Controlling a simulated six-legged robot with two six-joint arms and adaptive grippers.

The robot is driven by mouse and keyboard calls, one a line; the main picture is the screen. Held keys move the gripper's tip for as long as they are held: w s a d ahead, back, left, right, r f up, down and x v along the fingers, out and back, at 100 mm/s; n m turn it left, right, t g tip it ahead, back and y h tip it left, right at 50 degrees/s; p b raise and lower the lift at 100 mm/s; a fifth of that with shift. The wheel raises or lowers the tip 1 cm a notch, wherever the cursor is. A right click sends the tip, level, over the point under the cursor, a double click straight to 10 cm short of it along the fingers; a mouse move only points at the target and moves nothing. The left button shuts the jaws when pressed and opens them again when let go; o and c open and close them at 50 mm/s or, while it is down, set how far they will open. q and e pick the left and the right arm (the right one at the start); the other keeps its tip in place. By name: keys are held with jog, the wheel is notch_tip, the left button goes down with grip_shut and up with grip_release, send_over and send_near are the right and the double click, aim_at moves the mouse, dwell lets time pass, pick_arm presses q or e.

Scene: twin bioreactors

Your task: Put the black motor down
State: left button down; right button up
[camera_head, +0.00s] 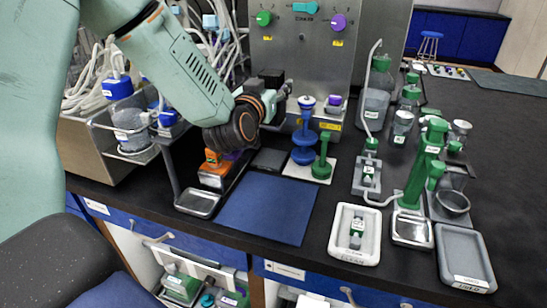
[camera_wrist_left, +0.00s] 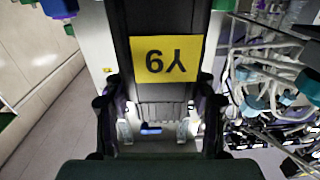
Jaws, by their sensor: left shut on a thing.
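The black motor fills the upper middle of the left wrist view, a dark block with a yellow label (camera_wrist_left: 167,59) that appears upside down. In the head view, a dark block (camera_head: 271,76) that appears to be the motor shows at the end of my left arm, in front of the steel panel. My left gripper (camera_head: 280,96) is shut on the motor and holds it above the bench; its fingers also show in the left wrist view (camera_wrist_left: 155,128). The wrist hides part of the contact. My right gripper is not in view.
A blue mat (camera_head: 264,207) lies bare on the black bench, with a small dark pad (camera_head: 269,160) behind it. Blue and green stands (camera_head: 304,148) are to the right. A grey tray (camera_head: 465,258) and a white tray (camera_head: 343,250) lie near the front edge. An orange item (camera_head: 213,161) is below the wrist.

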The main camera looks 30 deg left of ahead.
aim_at(267, 128)
pick_arm(q)
jog(key=shift+s+d, duration=0.15)
jog(key=shift+d, duration=0.05)
jog(key=f, duration=0.2)
jog(key=a+f+b, duration=0.1)
jog(key=f, duration=0.3)
jog(key=shift+w+a+b, duration=0.3)
jog(key=shift+b, duration=0.05)
jog(key=shift+d+f, duration=0.2)
jog(key=shift+d, duration=0.05)
jog(key=shift+s+d+r, duration=0.1)
jog(key=shift+s+d, duration=0.05)
jog(key=shift+d, duration=0.1)
jog(key=shift+s+d, duration=0.1)
jog(key=shift+s, duration=0.15)
notch_tip(267, 128, down, 4)
jog(key=shift+r+b, duration=0.2)
jog(key=shift+b, duration=0.45)
jog(key=shift+a+f, duration=0.15)
jog(key=shift+a, duration=0.1)
jog(key=c, duration=0.9)
grip_release()
jog(key=shift+a+f, duration=0.1)
jog(key=shift+f, duration=0.15)
jog(key=shift+o, duration=1)
jog(key=shift+w, duration=0.15)
jog(key=shift+o, duration=1.3)
jog(key=shift+d, duration=0.2)
jog(key=shift+r, duration=0.15)
